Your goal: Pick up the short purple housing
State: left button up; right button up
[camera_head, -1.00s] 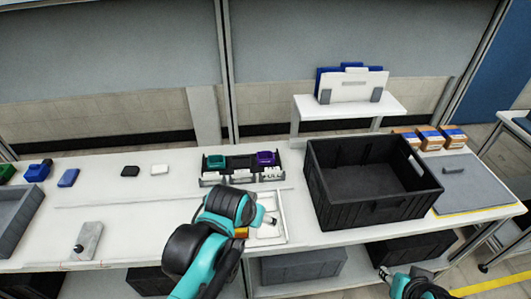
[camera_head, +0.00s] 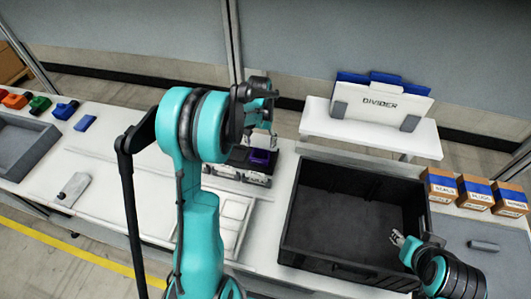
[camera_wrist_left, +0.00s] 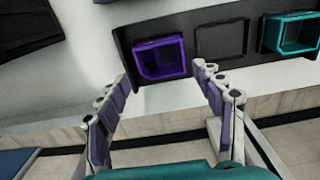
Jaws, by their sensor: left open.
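The short purple housing (camera_head: 262,160) sits in one end slot of a black rack (camera_head: 236,158) on the bench. It also shows in the left wrist view (camera_wrist_left: 160,60), open side facing the camera. My left gripper (camera_head: 260,130) is above the rack, near the housing. In the left wrist view its fingers (camera_wrist_left: 161,78) are spread, one towards each side of the housing, with nothing between them. A teal housing (camera_wrist_left: 293,34) sits in the rack's other end slot; my arm hides it in the head view. My right gripper (camera_head: 397,238) is over the black crate's right side; its jaws are too small to judge.
A large black crate (camera_head: 298,225) stands right of the rack. Behind it, a white shelf (camera_head: 345,126) carries a divider (camera_head: 385,105). Several cartons (camera_head: 474,192) stand at the right. A grey tray (camera_head: 40,150) and small coloured parts lie at the left.

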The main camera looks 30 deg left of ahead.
aim_at(260, 154)
pick_arm(q)
notch_tip(260, 154, down, 2)
jog(key=shift+s+a+f, duration=0.1)
jog(key=shift+s, duration=0.05)
notch_tip(260, 154, down, 5)
jog(key=shift+b, duration=1.05)
jog(key=c, duration=0.8)
pick_arm(e)
notch_tip(260, 154, down, 2)
jog(key=shift+s+f, duration=0.1)
jog(key=shift+s, duration=0.05)
pick_arm(q)
jog(key=shift+c, duration=0.3)
